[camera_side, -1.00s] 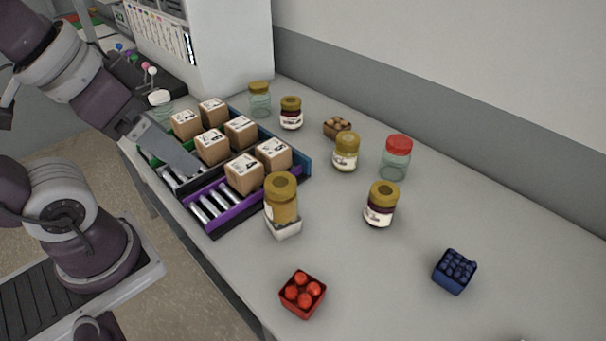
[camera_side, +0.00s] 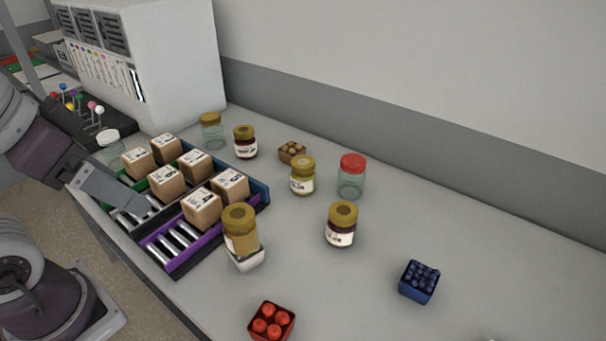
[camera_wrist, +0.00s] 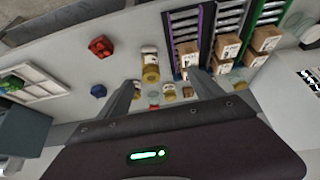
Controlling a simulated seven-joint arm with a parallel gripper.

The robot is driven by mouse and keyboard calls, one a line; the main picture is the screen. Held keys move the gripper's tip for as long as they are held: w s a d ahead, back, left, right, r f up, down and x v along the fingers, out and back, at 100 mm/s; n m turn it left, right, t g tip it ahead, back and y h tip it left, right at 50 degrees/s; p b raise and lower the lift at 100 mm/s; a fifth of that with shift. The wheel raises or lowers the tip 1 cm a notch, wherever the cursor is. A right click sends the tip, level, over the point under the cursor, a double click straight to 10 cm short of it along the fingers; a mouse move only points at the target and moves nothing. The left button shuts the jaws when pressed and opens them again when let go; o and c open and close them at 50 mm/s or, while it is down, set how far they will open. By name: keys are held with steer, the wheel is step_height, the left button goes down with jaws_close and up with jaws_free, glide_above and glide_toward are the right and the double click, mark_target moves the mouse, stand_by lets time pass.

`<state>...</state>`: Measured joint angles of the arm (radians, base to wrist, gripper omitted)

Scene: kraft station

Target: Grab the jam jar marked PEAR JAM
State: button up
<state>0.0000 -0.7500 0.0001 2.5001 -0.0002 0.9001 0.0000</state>
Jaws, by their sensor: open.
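No jar label is readable, so I cannot tell which jar is marked PEAR JAM. A small gold-lidded jar with pale yellow contents (camera_side: 302,178) stands mid-table. A taller gold-lidded jar with amber contents (camera_side: 240,238) stands nearer, at a white base. Two dark jam jars stand upright, one at the front (camera_side: 341,228) and one at the back (camera_side: 245,143). In the wrist view my gripper (camera_wrist: 164,80) is open and empty, with the tall amber jar (camera_wrist: 150,60) and several small jars seen between and beyond its fingers. In the side view my arm is left of the jars, over the racks.
Roller racks with several cartons (camera_side: 202,209) lie left of the jars. An empty red-lidded jar (camera_side: 352,178) and an empty gold-lidded jar (camera_side: 211,132) stand behind. A red fruit punnet (camera_side: 271,323) and blueberry punnet (camera_side: 419,281) are in front.

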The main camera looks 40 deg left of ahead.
step_height(320, 180, up, 4)
steer(key=m+t+h, duration=0.2)
steer(key=t, duration=0.6)
glide_above(299, 164)
steer(key=f, duration=2.2)
steer(key=shift+s+a+f, duration=0.1)
steer(key=shift+s+f, duration=0.15)
steer(key=shift+w+f, duration=0.1)
steer(key=shift+f, duration=0.25)
steer(key=x, duration=0.4)
steer(key=shift+w+f, duration=0.1)
steer(key=shift+w, duration=0.25)
